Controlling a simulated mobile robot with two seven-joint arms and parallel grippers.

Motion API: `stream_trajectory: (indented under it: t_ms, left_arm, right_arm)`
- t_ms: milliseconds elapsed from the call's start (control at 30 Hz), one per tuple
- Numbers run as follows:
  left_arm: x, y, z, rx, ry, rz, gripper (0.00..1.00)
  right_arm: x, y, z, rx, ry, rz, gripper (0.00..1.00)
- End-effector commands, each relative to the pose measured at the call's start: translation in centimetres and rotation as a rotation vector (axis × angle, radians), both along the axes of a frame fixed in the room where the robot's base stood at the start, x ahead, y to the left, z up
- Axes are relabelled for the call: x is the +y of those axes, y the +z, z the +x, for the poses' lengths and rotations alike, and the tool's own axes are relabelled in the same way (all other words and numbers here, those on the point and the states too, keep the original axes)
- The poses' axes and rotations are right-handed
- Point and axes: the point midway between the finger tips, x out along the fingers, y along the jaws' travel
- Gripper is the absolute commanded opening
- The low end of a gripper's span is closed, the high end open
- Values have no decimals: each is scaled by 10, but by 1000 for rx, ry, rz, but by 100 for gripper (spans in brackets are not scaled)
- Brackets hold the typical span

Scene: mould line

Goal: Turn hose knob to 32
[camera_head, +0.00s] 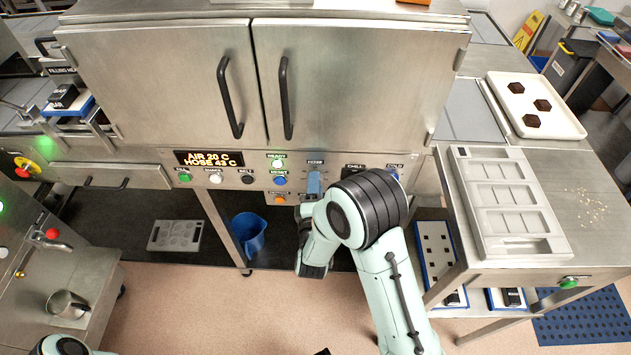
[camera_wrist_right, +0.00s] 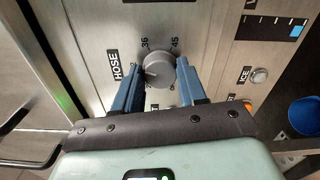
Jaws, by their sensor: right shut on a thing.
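The hose knob (camera_wrist_right: 158,68) is a round grey dial on the steel panel, beside a black HOSE label. The scale marks 36 and 45 are readable at its edge; I cannot make out a pointer on it. My right gripper (camera_wrist_right: 158,78) is shut on the knob, with one blue finger on each side. In the head view my right gripper (camera_head: 314,184) is at the panel below the cabinet doors and hides the knob. The display (camera_head: 209,158) reads AIR 20 C and HOSE 43 C. My left gripper is out of view.
Buttons (camera_head: 280,181) sit left of my right gripper on the panel. A blue jug (camera_head: 248,234) stands below. A steel side table (camera_head: 590,215) with a mould tray (camera_head: 462,152) is on the right, and a white tray (camera_head: 572,128) with brown pieces is behind.

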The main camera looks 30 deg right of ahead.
Motion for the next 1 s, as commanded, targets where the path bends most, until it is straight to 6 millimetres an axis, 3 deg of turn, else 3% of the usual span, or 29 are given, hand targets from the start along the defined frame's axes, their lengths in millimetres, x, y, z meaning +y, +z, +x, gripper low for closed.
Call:
stream_trajectory:
  t_ms: [400, 1000]
  left_arm:
    - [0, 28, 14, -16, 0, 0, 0]
    - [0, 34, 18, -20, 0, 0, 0]
  right_arm:
    - [0, 5, 2, 133, -2, -237, 10]
    - [-1, 4, 2, 174, -5, -307, 10]
